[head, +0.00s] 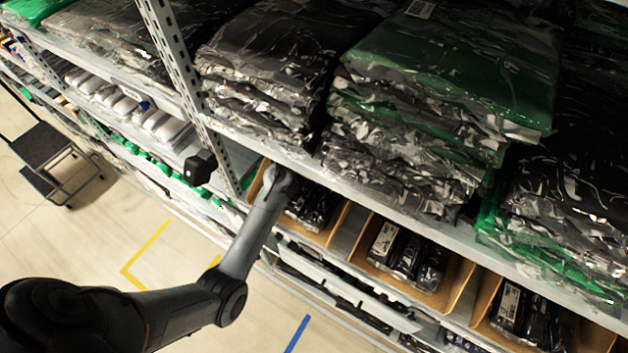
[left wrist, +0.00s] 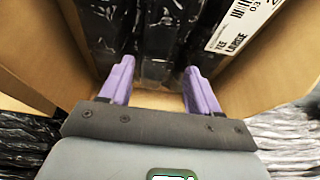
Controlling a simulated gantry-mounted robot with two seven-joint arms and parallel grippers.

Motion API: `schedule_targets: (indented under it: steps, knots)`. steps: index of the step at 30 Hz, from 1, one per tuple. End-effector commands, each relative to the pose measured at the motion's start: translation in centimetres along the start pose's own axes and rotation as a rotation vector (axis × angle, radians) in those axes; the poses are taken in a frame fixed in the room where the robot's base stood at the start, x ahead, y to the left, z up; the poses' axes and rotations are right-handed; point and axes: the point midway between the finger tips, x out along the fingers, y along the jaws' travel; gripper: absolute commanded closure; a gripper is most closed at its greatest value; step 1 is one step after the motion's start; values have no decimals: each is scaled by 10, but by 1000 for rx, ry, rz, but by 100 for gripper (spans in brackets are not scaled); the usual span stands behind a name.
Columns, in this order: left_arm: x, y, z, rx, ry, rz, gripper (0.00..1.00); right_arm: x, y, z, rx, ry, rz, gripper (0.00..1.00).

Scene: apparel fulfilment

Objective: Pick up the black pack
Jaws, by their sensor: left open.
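Several black packs in clear wrap stand in a cardboard bin; they show in the head view (head: 318,210) and up close in the left wrist view (left wrist: 160,28). I cannot tell which of them is the named one. My left gripper (left wrist: 157,80) is open, its two purple fingers spread at the bin's mouth, with a black pack ahead between them. No pack is seen gripped. In the head view the wrist end of my left arm is at this bin, and the fingers are hidden there. My right gripper is not in view.
The cardboard bin's walls (left wrist: 38,50) rise on both sides of the fingers. The shelf above holds tall stacks of black and green packs (head: 450,60). More bins of black packs (head: 408,258) stand to the right. A metal upright (head: 172,55) and a cart (head: 45,155) are at left.

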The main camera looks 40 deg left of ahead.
Motion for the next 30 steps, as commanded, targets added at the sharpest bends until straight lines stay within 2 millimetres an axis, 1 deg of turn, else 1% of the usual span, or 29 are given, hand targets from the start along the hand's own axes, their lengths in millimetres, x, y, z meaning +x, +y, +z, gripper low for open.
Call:
schedule_targets:
  steps: [3,8,14,18,23,29,30]
  knots:
    - [10,0,0,-1,-1,1,38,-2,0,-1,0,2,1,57]
    - [19,1,0,-1,-1,1,38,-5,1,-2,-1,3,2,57]
    - [41,4,-1,-1,-2,1,38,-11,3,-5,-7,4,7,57]
    - [56,4,0,0,0,0,38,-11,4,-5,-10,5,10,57]
    - [63,4,0,0,1,0,38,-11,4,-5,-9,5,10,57]
    - [64,4,0,0,2,0,38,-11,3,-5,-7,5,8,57]
    - [64,4,0,0,2,0,40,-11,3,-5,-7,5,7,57]
